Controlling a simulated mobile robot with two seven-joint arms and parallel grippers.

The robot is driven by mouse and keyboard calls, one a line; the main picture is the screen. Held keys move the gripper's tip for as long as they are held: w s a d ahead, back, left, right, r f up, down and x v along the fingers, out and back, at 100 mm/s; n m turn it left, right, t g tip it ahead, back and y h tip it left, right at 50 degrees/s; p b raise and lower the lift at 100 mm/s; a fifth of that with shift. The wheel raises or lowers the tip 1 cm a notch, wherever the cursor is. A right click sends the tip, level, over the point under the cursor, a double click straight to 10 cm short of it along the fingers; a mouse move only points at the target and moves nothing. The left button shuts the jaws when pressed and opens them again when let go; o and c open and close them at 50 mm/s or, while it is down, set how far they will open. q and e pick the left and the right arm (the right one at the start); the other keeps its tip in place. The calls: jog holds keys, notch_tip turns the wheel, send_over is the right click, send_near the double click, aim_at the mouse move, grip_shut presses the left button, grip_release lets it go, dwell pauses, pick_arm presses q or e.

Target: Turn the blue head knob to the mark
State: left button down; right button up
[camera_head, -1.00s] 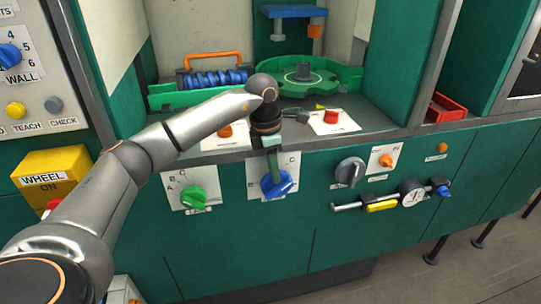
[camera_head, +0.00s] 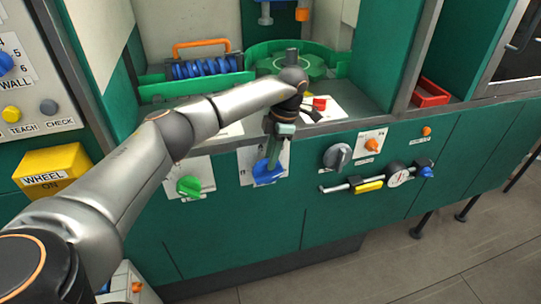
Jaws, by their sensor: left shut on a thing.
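The blue head knob (camera_head: 268,174) sits on a white plate (camera_head: 246,166) on the green front panel, below the work recess. My left gripper (camera_head: 273,157) reaches down in front of the plate and is shut on the blue knob. The gripper and wrist cover the upper middle of the plate, so its letters and mark cannot be read. My right gripper is not in view.
A green knob (camera_head: 189,186) is left of the blue one. A grey knob (camera_head: 337,156), an orange knob (camera_head: 372,145) and a gauge (camera_head: 398,174) with a yellow-handled bar (camera_head: 368,186) are to the right. A yellow WHEEL box (camera_head: 55,170) stands at left.

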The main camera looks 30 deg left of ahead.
pick_arm(q)
jog(key=c, duration=1)
grip_release()
jog(key=v, duration=1.2)
jog(key=shift+r+b, duration=0.25)
jog(key=shift+b, duration=0.05)
